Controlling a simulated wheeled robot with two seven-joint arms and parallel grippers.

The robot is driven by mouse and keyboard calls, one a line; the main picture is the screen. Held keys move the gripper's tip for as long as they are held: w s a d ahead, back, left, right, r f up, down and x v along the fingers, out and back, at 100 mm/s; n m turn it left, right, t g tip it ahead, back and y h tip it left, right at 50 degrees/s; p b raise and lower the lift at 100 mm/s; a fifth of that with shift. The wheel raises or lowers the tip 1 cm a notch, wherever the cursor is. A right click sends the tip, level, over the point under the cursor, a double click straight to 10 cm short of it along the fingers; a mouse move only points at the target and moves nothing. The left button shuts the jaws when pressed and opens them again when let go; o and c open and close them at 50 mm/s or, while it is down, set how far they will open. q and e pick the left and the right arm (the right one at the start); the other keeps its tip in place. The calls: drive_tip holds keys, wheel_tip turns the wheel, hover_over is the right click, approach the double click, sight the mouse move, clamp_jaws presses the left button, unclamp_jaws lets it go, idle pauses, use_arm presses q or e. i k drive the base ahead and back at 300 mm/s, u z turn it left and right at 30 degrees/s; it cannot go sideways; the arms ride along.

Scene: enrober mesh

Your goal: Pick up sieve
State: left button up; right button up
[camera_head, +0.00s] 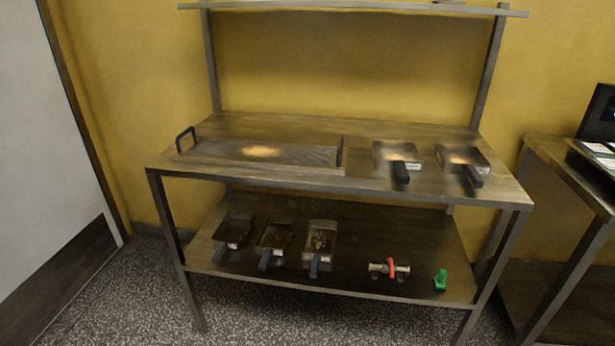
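A wide flat rectangular mesh-like tray (262,153) with an upright black handle at each end lies on the left of the table's top. It may be the sieve, but its surface is too blurred to tell. Two small metal pans with black handles, one left (397,156) and one right (462,160), stand on the right of the top. Neither of my grippers shows in the head view, and nothing is seen touching these things.
The metal table's top (360,128) has free room behind the pans. Its lower shelf (340,279) holds three black-handled pans (320,240), a metal piece with a red ring (390,268) and a green object (440,280). Another table (568,165) stands right; a white panel (45,150) is left.

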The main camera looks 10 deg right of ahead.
sight(398, 162)
drive_tip(key=z, duration=0.95)
drive_tip(key=k, duration=0.2)
drive_tip(key=u, duration=1.9)
drive_tip(key=i, duration=1.35)
drive_tip(key=z, duration=1.5)
drive_tip(key=i, duration=0.7)
drive_tip(key=z, duration=0.7)
